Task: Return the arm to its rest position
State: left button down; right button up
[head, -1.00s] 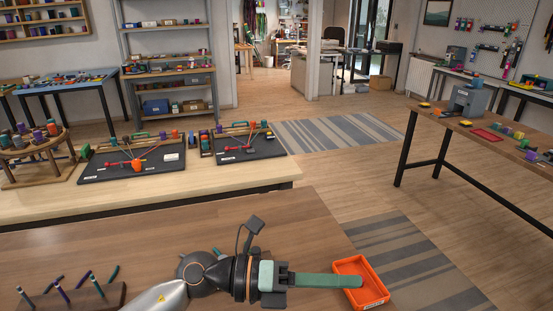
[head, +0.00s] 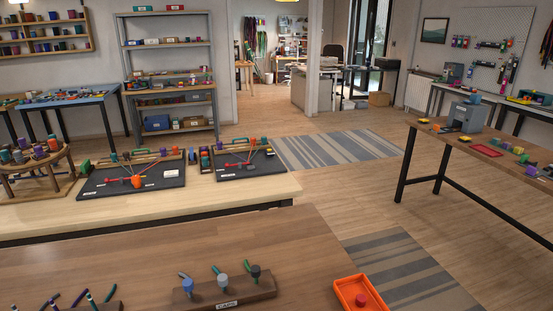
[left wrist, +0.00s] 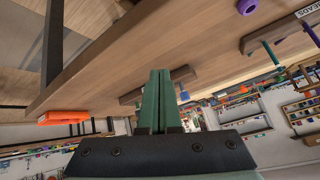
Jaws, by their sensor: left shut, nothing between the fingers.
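My left gripper shows in the left wrist view (left wrist: 157,100), its two green fingers pressed together with nothing between them. It is above or beside the brown table and apart from everything visible there. My left arm is not in the head view. My right gripper is in neither view.
An orange tray (head: 347,284) holding a red piece (head: 361,299) sits at the brown table's right edge. A wooden cap rack (head: 190,297) bears blue, grey and black caps. Another rack with several cords (head: 90,298) is at lower left. The table between is clear.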

pick_arm(q)
jog(key=s+f+n+g, duration=0.1)
jog(key=s+f+g, duration=0.35)
jog(key=s, duration=0.65)
jog(key=w+d+f+t+h, duration=0.1)
jog(key=w+d+f+t, duration=0.1)
jog(key=f, duration=0.3)
jog(key=w+d+f+t+h, duration=0.1)
jog(key=w+d+f+t, duration=0.1)
jog(key=f, duration=0.4)
jog(key=shift+w+t+h, duration=0.2)
jog(key=shift+t+h, duration=0.2)
jog(key=shift+t, duration=0.25)
